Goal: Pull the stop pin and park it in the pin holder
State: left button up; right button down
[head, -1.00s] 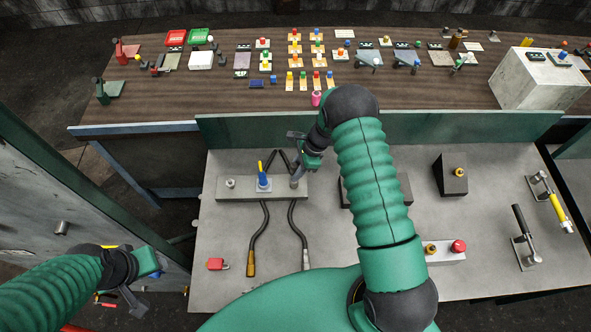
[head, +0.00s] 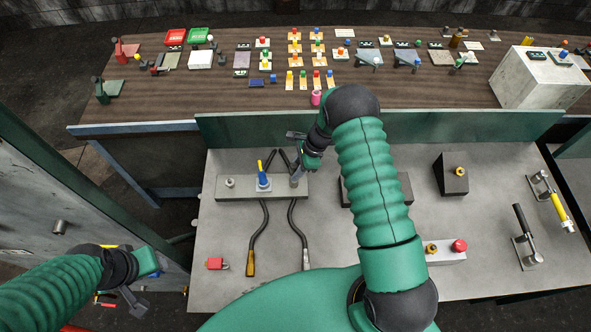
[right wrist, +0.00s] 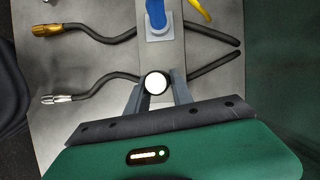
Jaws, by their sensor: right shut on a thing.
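My right gripper (head: 297,178) is at the right end of a grey bar (head: 245,190) on the bench. In the right wrist view, its two fingers (right wrist: 155,90) are shut on a round, white-topped pin (right wrist: 155,83), seen end-on. I cannot tell whether its lower end sits in the bar. A black block with a brass ring (head: 453,178) stands to the right; I cannot tell whether it is the pin holder. My left gripper (head: 135,296) hangs at lower left, away from the bar; its jaws are unclear.
A blue lever (head: 263,180) stands mid-bar, left of my right gripper. Two dark hoses (head: 264,225) run past the bar. A red padlock (head: 216,264), a red-button box (head: 447,252) and lever clamps (head: 526,240) are on the bench. My right arm hides part of its middle.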

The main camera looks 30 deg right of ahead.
jog(key=shift+f+b, duration=0.8)
jog(key=shift+f, duration=0.25)
jog(key=shift+r, duration=0.2)
dwell(0.3)
jog(key=shift+f, duration=0.2)
dwell(0.6)
jog(key=shift+r, duration=0.25)
jog(key=shift+f+b, duration=0.25)
jog(key=shift+b, duration=0.1)
dwell(0.8)
jog(key=shift+r, duration=0.25)
jog(key=shift+f, duration=0.35)
dwell(0.9)
